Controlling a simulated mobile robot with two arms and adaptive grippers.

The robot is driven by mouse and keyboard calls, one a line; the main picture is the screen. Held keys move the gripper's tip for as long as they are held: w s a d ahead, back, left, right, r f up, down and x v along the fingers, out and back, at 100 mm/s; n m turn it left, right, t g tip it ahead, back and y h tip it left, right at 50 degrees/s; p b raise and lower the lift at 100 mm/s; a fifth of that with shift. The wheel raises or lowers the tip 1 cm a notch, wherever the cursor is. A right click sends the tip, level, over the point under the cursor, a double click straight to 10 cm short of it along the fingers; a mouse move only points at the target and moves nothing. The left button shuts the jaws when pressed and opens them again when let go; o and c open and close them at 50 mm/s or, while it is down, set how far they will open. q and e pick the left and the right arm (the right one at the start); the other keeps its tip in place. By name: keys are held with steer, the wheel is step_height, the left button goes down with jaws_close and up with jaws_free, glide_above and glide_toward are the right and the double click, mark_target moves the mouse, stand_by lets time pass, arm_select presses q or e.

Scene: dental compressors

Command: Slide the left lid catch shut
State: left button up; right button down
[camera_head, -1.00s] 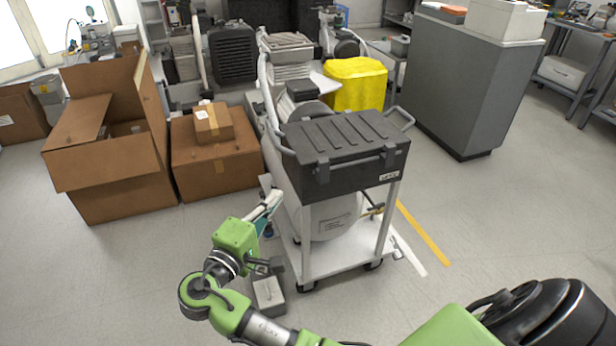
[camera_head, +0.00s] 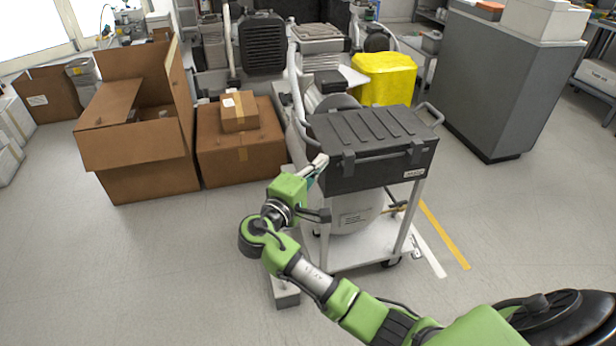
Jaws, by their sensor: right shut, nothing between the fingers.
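A dark grey lidded case (camera_head: 385,172) sits on top of a white wheeled cart (camera_head: 350,256), its ribbed lid (camera_head: 372,127) down. The left lid catch (camera_head: 348,163) is on the case's front face near its left end. A matching right catch (camera_head: 416,153) is near the other end. Whether either catch is open or shut is too small to tell. My right gripper (camera_head: 319,163), on the green arm, is shut and empty, just left of the left catch beside the case's front left corner. I cannot tell whether it touches the case. My left gripper is out of view.
Cardboard boxes (camera_head: 240,150) stand left of the cart. A yellow container (camera_head: 385,80) is behind it and a grey cabinet (camera_head: 505,90) stands to the right. A small grey block (camera_head: 285,296) lies on the floor below my arm. The front left floor is clear.

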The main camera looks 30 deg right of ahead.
mark_target(354, 158)
steer(key=shift+s+d, duration=0.25)
steer(key=shift+d, duration=0.4)
steer(key=shift+s+d, duration=0.2)
steer(key=shift+d, duration=0.4)
steer(key=shift+s+d, duration=0.1)
steer(key=shift+d, duration=0.4)
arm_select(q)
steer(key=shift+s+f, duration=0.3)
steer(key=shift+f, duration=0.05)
